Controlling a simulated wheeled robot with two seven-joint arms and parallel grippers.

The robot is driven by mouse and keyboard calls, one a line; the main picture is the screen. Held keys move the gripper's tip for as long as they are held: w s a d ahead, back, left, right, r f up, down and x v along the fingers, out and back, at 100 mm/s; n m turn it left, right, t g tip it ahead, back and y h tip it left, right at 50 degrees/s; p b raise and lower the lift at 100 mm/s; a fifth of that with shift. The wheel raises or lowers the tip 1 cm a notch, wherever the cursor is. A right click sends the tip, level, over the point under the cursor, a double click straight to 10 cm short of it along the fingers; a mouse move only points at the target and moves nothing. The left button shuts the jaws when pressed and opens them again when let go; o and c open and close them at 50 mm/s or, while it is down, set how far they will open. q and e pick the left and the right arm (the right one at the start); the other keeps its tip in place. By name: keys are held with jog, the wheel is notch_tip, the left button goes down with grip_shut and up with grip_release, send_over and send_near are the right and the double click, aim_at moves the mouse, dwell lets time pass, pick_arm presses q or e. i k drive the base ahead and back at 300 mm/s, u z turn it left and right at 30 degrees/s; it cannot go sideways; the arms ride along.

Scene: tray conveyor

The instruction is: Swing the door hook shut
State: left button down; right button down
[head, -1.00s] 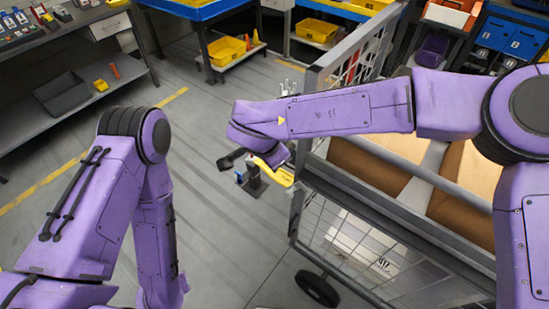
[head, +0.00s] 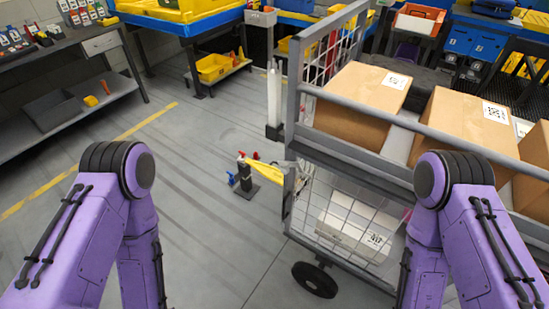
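A yellow bar (head: 266,171), which looks like the door hook, is at the near left corner of the wire cart (head: 291,120). It runs from a short dark post (head: 244,178) on the floor plate to the cart's corner upright. I cannot tell whether its end is engaged or only close to the upright. Both my arms are folded down at the left and right of the view, well apart from the hook. Neither gripper shows; both are below the frame or behind my arm links.
The cart holds cardboard boxes (head: 362,100) above and a white box (head: 357,238) behind its lower mesh. A black wheel (head: 314,279) stands at its near corner. A grey shelf bench (head: 70,105) is at the left.

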aim_at(286, 166)
jog(key=k, duration=0.65)
jog(key=u, duration=0.75)
jog(key=i, duration=1.2)
jog(key=z, duration=0.15)
